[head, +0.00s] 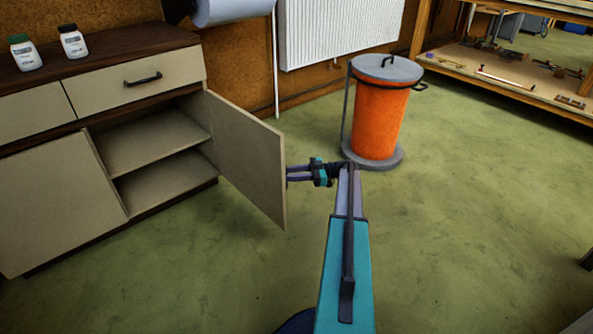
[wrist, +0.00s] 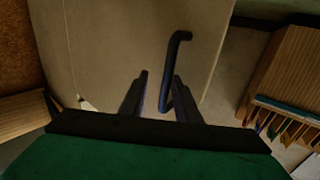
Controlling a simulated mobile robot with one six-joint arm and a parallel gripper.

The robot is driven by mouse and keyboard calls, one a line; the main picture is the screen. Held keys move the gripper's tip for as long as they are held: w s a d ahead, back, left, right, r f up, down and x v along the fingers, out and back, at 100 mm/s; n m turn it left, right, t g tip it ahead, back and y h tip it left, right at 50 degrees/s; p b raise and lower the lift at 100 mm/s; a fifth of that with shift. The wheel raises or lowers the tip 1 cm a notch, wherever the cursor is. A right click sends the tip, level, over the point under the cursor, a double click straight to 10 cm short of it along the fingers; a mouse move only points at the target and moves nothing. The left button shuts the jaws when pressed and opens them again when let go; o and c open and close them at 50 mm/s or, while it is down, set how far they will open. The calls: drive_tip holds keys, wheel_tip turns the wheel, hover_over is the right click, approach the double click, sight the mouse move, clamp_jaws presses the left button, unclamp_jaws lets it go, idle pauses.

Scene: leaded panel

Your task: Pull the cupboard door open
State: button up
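The cupboard door (head: 247,155) is a beige panel that stands swung well open, out from the cupboard (head: 85,190), with the shelves inside showing. My gripper (head: 290,173) is at the outer face of the door, near its free edge. In the wrist view the door (wrist: 110,40) fills the upper middle, with its dark bar handle (wrist: 176,62) upright in front. My gripper's two fingers (wrist: 160,82) stand apart. The lower part of the handle shows between them, close to the right finger; I cannot tell whether they touch. The handle is hidden in the head view.
An orange bin (head: 379,120) with a grey lid stands behind my gripper. A drawer (head: 140,84) with a dark handle sits above the open compartment. Two bottles (head: 73,42) stand on the cupboard top. The green floor (head: 470,230) to the right is clear.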

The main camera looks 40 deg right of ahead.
drive_tip(key=shift+s, duration=0.1)
drive_tip(key=b+v, duration=0.3)
drive_tip(key=v, duration=1)
drive_tip(key=shift+s+d, duration=0.15)
drive_tip(key=shift+d, duration=0.1)
idle(0.5)
idle(0.4)
